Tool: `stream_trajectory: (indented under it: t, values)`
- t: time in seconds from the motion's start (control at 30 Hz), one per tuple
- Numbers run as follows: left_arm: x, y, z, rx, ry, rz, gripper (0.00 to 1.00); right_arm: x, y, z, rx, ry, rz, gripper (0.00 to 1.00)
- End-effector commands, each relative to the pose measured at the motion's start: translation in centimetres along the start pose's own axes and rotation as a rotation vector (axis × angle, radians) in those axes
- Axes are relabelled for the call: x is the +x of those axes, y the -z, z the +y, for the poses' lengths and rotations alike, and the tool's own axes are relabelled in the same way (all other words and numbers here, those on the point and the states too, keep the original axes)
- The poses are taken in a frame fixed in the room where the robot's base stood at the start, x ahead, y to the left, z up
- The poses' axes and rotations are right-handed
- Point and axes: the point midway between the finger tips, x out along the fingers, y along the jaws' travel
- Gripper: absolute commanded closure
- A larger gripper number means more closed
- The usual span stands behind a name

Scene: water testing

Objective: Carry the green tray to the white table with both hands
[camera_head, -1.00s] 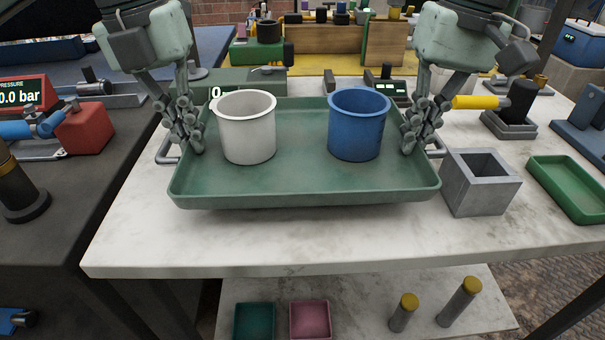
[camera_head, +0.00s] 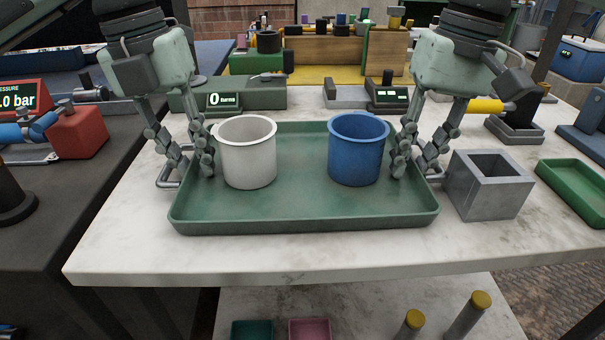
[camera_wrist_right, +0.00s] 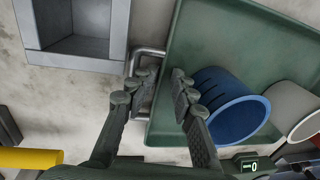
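The green tray (camera_head: 305,225) sits flat on the white marble-topped table (camera_head: 260,258). A white cup (camera_head: 247,165) and a blue cup (camera_head: 354,160) stand upright in it. My left gripper (camera_head: 189,172) is open at the tray's left handle, one finger outside the wall and one inside. My right gripper (camera_head: 414,170) is open in the same way at the right handle. In the right wrist view its fingers (camera_wrist_right: 161,80) stand apart on either side of the tray wall (camera_wrist_right: 168,70), and the inner finger is close to the blue cup (camera_wrist_right: 228,108).
A grey square open box (camera_head: 487,190) stands close to the tray's right. A smaller green tray (camera_head: 575,185) lies further right. Behind are a scale (camera_head: 235,95) and a second device (camera_head: 388,95). A dark bench with a red gauge (camera_head: 78,130) is at left. The table front is clear.

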Motion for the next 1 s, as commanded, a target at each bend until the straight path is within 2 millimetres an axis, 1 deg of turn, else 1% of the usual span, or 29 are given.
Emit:
stream_trajectory:
  t: [0.17, 0.4, 0.5, 0.6, 0.7, 0.77, 0.87, 1.0]
  values:
    - [-1.4, -0.1, 0.0, -0.001, 0.001, -0.002, 0.74, 0.0, 0.0, 0.0, 0.001, 0.000, 0.000, 0.74]
    - [-5.2, -0.1, -0.1, 0.000, 0.002, -0.003, 0.74, 0.0, 0.0, 0.0, 0.000, 0.000, 0.000, 0.74]
    - [-6.5, -0.1, -0.1, 0.000, 0.001, -0.003, 0.74, 0.0, 0.0, 0.0, 0.000, 0.000, -0.001, 0.74]
    - [-7.4, 0.0, 0.0, -0.001, 0.000, -0.001, 0.74, 0.1, 0.0, 0.0, 0.000, 0.000, -0.001, 0.74]
    - [-7.9, 0.0, 0.0, 0.000, 0.001, -0.001, 0.74, -0.1, 0.0, 0.0, 0.000, 0.000, 0.000, 0.74]
    - [-8.0, 0.0, 0.0, 0.000, 0.000, 0.000, 0.74, -0.5, 0.0, 0.0, 0.000, 0.000, 0.001, 0.74]
    - [-8.1, 0.0, 0.0, 0.000, 0.000, 0.000, 0.74, -1.8, 0.1, -0.1, 0.000, 0.001, 0.002, 0.74]
    - [-8.0, 0.0, 0.0, 0.000, 0.000, 0.000, 0.74, -4.7, 0.1, -0.1, 0.000, 0.002, 0.002, 0.74]
